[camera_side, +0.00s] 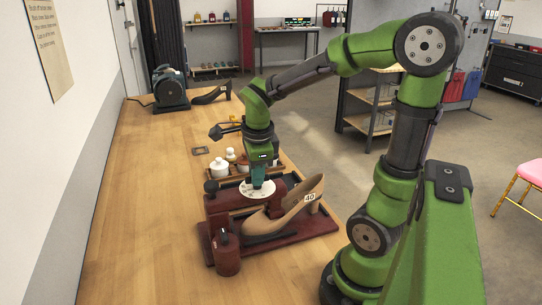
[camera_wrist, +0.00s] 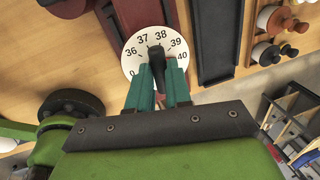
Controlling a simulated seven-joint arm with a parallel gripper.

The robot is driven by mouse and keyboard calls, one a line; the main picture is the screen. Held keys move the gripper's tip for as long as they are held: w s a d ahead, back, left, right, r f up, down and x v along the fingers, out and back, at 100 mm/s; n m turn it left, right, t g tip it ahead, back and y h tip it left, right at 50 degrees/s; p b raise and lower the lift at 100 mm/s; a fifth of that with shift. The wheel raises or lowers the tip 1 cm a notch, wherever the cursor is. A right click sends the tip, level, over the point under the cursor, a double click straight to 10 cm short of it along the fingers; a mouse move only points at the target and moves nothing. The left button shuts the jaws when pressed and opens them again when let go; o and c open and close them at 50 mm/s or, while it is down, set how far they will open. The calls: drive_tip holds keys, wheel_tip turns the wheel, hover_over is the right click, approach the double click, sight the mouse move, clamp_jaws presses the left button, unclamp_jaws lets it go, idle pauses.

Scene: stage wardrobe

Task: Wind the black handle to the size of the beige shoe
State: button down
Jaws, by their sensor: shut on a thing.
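The beige shoe (camera_side: 283,215) is a heeled pump with a tag reading 40. It sits on a dark red stand in the side view. The white dial (camera_side: 257,195) is just behind it. In the wrist view the dial (camera_wrist: 133,57) shows 36, 37, 38, 39 and 40 around its rim. The black handle (camera_wrist: 156,56) stands at the dial's middle, its rounded end toward the 37 and 38 side. I cannot tell exactly which mark it points to. My gripper (camera_wrist: 157,68) is shut on the handle, with a teal finger on each side; it also shows in the side view (camera_side: 258,184).
A dark red cylinder (camera_side: 226,254) stands at the stand's front left. A tray with white-lidded pots (camera_side: 219,167) is behind the dial. A dark shoe (camera_side: 211,95) and a dark machine (camera_side: 169,90) are at the table's far end. The table's left side is clear.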

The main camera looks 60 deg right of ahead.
idle(0.3)
drive_tip(key=c, duration=1.1)
unclamp_jaws()
drive_tip(key=shift+o, duration=0.2)
drive_tip(key=shift+r, duration=0.1)
wheel_tip(320, 180, up, 16)
drive_tip(key=s+a, duration=0.2)
drive_tip(key=shift+a+r, duration=0.2)
drive_tip(key=shift+a, duration=0.05)
